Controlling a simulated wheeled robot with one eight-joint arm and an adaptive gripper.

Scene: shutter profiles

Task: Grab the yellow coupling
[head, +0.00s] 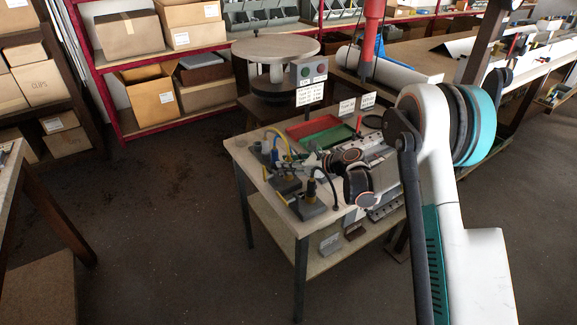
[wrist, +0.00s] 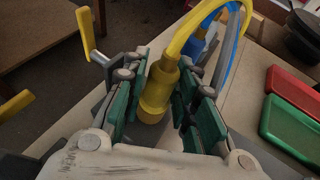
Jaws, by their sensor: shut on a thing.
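The yellow coupling (wrist: 157,88) is a ribbed cylinder with a yellow hose curving up from its top; it sits between the two green-padded fingers of my gripper (wrist: 155,95) in the wrist view. The fingers are shut on it, one on each side. In the head view, my gripper (head: 318,160) reaches over the workbench (head: 243,152) toward its left end, and the yellow hose (head: 280,143) arches up beside it.
A yellow-handled lever (wrist: 89,32) stands left of my fingers. A blue hose (wrist: 222,60) runs just behind the coupling. A red tray (wrist: 293,88) and a green tray (wrist: 290,130) lie to the right. A grey fixture (head: 312,206) stands at the bench's front edge.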

